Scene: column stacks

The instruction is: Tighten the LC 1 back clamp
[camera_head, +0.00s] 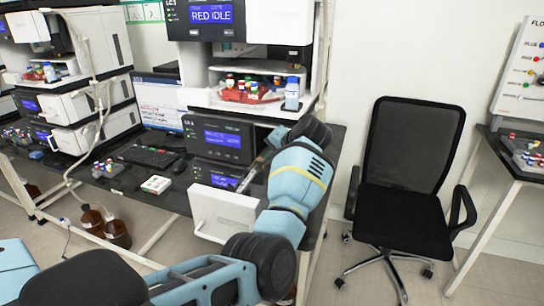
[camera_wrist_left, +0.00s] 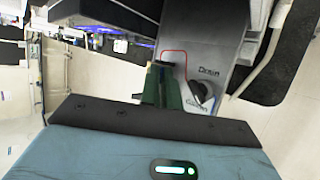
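The LC 1 stack (camera_head: 222,137) stands on the dark bench in the head view, with blue lit displays and a white door (camera_head: 224,214) swung open low on its front. My left arm reaches across to it, and its gripper (camera_head: 250,172) is beside the open compartment, small and partly hidden. In the left wrist view the green fingers (camera_wrist_left: 165,88) are close to a grey panel (camera_wrist_left: 222,62) with printed lettering. A dark rounded part (camera_wrist_left: 201,96) sits right beside the fingers; I cannot tell whether they touch it or whether it is the back clamp. My right gripper is not seen.
A black office chair (camera_head: 411,170) stands right of the stack. A keyboard (camera_head: 150,156), mouse (camera_head: 180,165) and small vial racks lie on the bench to the left. A second stack (camera_head: 75,80) stands further left. Brown bottles (camera_head: 116,230) are on the floor.

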